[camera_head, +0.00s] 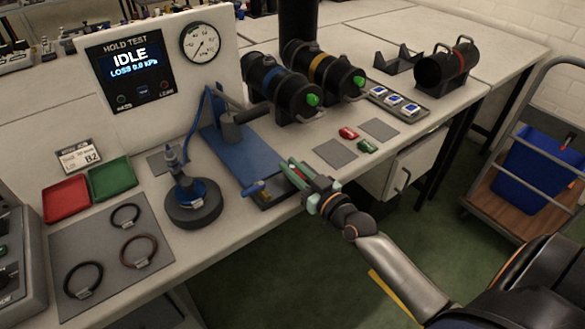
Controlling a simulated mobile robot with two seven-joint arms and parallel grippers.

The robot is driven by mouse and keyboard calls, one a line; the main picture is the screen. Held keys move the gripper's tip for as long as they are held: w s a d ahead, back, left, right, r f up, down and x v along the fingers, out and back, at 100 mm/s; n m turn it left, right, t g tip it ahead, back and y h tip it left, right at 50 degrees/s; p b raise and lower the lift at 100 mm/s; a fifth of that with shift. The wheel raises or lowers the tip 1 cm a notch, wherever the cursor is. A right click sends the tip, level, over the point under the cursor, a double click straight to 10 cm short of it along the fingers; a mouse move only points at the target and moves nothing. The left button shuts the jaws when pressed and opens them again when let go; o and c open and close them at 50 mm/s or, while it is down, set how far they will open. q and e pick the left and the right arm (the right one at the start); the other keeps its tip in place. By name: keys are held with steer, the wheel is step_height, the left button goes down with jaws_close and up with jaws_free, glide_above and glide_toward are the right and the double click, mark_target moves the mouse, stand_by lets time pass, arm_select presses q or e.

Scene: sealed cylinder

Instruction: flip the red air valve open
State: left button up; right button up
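A small dark valve base (268,201) sits at the front edge of the bench, with a blue lever (254,187) at its left end. A small bit of red shows at its right end, between and under the fingers of my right gripper (293,170); this may be the red air valve, but most of it is hidden. My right gripper has green fingers and reaches in from the lower right over that end. I cannot tell whether the fingers touch the valve or how far apart they are. My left gripper is not in view.
A blue plate (245,150) and a black round fixture (193,205) stand close by on the left. Black cylinders (282,88) lie behind. A test panel (138,75) reads IDLE. Small red (348,132) and green (367,146) parts lie to the right near grey pads.

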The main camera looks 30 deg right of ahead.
steer(key=o, duration=0.4)
steer(key=shift+o, duration=0.2)
steer(key=s+d, duration=0.1)
steer(key=s, duration=1.1)
steer(key=shift+s, duration=0.25)
